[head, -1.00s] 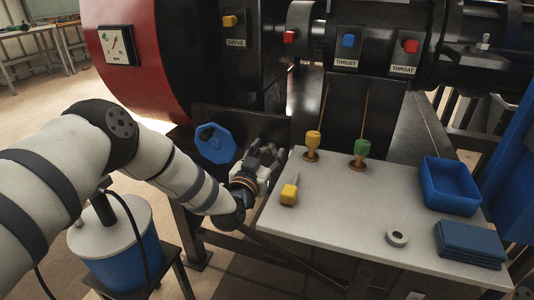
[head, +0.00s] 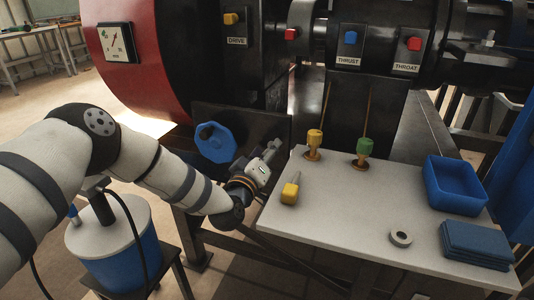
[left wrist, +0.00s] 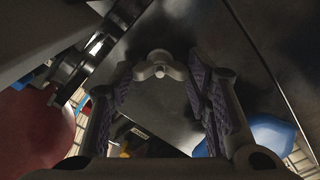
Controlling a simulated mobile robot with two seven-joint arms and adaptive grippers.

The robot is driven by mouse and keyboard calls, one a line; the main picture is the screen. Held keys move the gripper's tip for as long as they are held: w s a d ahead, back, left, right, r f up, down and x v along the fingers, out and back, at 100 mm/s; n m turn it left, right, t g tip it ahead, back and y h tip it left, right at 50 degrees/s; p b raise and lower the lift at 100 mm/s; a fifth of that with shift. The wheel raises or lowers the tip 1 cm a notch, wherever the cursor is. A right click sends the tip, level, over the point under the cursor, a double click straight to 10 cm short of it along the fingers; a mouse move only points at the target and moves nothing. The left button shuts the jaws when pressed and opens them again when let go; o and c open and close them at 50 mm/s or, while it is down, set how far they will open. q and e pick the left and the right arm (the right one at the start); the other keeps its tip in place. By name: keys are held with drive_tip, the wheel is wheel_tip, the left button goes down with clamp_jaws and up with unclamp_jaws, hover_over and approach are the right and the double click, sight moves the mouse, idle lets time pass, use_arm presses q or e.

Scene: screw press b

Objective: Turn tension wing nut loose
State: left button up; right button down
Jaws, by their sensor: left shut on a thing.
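The tension wing nut (left wrist: 158,58) is a small grey metal piece with a round hub and two short wings. It shows in the left wrist view against a dark panel, between my finger pads. My left gripper (left wrist: 160,76) is shut on its wings, with one purple ridged pad on each side. In the head view my left gripper (head: 272,148) is at the dark plate (head: 236,122) below the machine, right of the blue knob. The wing nut is hidden by the gripper there. My right gripper is not in view.
A blue octagonal knob (head: 214,143) is close left of my gripper. The white table (head: 350,215) on the right bears a yellow-handled tool (head: 289,193), a tape roll (head: 400,237) and a blue bin (head: 455,185).

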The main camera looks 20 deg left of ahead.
use_arm(q)
drive_tip(key=shift+n, duration=0.6)
drive_tip(key=o, duration=1.2)
drive_tip(key=shift+c, duration=0.2)
drive_tip(key=s, duration=1.2)
drive_tip(key=shift+a, duration=0.2)
